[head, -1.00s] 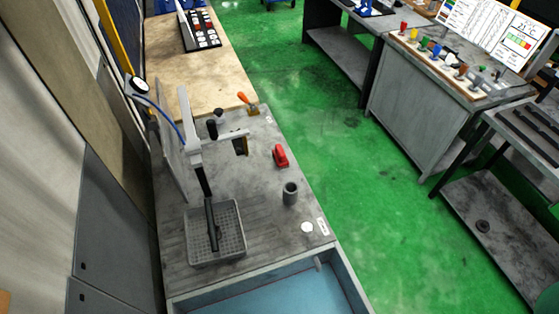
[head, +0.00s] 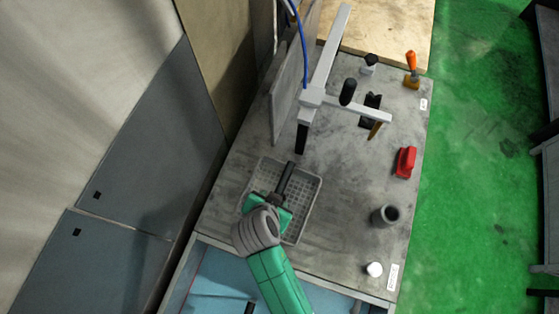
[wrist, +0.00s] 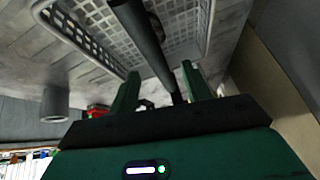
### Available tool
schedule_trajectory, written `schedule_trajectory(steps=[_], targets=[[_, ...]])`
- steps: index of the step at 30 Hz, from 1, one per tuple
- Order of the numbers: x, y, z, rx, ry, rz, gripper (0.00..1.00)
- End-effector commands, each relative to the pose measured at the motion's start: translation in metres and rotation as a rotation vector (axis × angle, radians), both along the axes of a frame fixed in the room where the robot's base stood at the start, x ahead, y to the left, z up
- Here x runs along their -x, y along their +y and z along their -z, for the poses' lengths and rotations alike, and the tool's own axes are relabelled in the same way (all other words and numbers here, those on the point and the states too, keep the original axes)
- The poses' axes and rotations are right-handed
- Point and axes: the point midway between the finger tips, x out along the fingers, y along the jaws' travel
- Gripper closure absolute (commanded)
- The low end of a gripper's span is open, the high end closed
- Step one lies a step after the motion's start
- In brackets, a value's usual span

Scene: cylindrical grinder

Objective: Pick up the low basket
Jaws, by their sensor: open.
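The low basket (head: 304,204) is a shallow grey tray with mesh walls and a dark bar handle (head: 286,178) over it. It rests on the grey bench top, near the front left. My green gripper (head: 272,208) is over the basket's near left part, at the near end of the handle. In the wrist view, the mesh basket (wrist: 84,37) fills the top. The dark handle (wrist: 146,38) runs down between the two green fingers of my gripper (wrist: 160,72), which stand apart. I cannot tell whether either finger touches it. My gripper and wrist hide part of the basket.
A blue-lined recess (head: 215,280) lies in front.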

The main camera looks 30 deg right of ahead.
Motion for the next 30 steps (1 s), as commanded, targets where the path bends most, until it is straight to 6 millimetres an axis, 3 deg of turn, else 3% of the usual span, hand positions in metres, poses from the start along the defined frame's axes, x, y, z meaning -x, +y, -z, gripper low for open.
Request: schedule_trajectory(steps=[11, 20, 27, 28, 30], targets=[[-0.012, -0.011, 0.021, 0.0, -0.005, -0.002, 0.52], [-0.026, -0.031, 0.06, -0.001, -0.006, -0.003, 0.52], [-0.028, -0.033, 0.063, 0.0, -0.007, -0.005, 0.52], [-0.028, -0.033, 0.063, 0.0, -0.007, -0.005, 0.54], [-0.028, -0.033, 0.063, 0.0, -0.007, -0.005, 0.68]])
